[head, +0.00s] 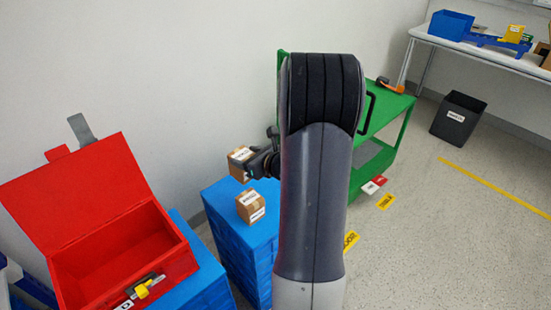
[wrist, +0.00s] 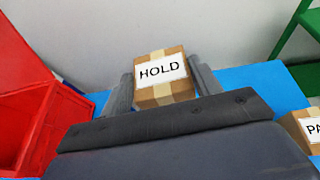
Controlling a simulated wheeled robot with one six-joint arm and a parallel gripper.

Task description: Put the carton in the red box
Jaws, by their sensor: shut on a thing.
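A small brown carton (wrist: 162,91) with a white label reading HOLD sits between the two fingers of my gripper (wrist: 163,92) in the wrist view. My gripper is shut on it. In the head view the held carton (head: 238,161) shows at the left of my gripper (head: 250,163), over the back of the blue stand. The red box (head: 165,248) stands open at the lower left of the head view, its lid tilted back. Its visible inside looks empty. In the wrist view the red box (wrist: 60,130) is at the left, apart from the held carton.
A second carton (head: 250,206) rests on the blue stand (head: 262,232); its label is partly cut off in the wrist view (wrist: 306,128). The red box stands on another blue stand (head: 212,285). A green cart (head: 385,125) is behind my arm. My arm hides the middle.

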